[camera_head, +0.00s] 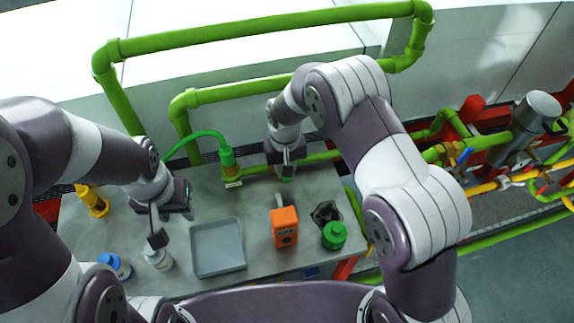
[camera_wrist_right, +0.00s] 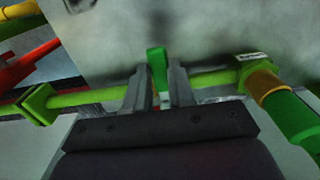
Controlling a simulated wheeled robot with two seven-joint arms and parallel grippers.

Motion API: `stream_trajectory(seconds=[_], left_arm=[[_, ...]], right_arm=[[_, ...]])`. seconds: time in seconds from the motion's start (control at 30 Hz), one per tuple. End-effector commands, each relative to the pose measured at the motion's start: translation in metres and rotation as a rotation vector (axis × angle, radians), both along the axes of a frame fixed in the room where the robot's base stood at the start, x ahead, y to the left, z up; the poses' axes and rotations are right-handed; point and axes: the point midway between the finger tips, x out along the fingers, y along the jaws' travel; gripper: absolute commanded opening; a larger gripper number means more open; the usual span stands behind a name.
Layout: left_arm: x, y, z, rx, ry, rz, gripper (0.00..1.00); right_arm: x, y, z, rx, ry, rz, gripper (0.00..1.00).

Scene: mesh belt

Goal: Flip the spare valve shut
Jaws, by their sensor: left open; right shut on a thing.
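The spare valve's green handle (camera_wrist_right: 157,68) stands up between the two fingers of my right gripper (camera_wrist_right: 163,85) in the right wrist view. My right gripper is shut on it, and the fingers hide its sides. The handle sits on a green pipe (camera_wrist_right: 207,80) that runs across behind the fingers. In the head view my right gripper (camera_head: 287,166) is at the back edge of the grey table, with a bit of green at its tips. My left gripper (camera_head: 158,225) is open and empty over the left part of the table, near a white bottle.
On the table are a grey tray (camera_head: 218,270), an orange box (camera_head: 285,230), a green-topped jar (camera_head: 334,236), a white bottle (camera_head: 159,260), a blue-capped bottle (camera_head: 112,264) and a yellow fitting (camera_head: 92,203). A green hose (camera_head: 202,136) is left of my right gripper. Pipes crowd the right side.

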Motion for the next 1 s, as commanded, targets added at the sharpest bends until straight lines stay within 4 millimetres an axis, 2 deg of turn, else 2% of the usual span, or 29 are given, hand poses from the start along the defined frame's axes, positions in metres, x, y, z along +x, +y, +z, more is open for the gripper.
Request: stream_trajectory(seconds=[0.43,0.47,0.53,0.87,1.0], left_arm=[[0.0,0.0,0.0,0.0,0.0,0.0,0.43],[0.0,0.0,0.0,0.0,0.0,0.0,0.43],[0.0,0.0,0.0,0.0,0.0,0.0,0.43],[0.0,0.0,-0.001,0.0,0.0,0.0,0.43],[0.0,0.0,-0.009,0.0,0.0,0.0,0.43]], right_arm=[[0.0,0.001,0.001,0.002,0.0,-0.017,0.0],[0.0,0.001,0.001,0.002,0.0,-0.017,0.27],[0.0,0.001,0.001,0.002,0.0,-0.016,0.49],[0.0,0.001,0.003,0.001,-0.001,-0.013,0.49],[0.001,0.001,0.027,0.003,-0.006,-0.013,0.49]])
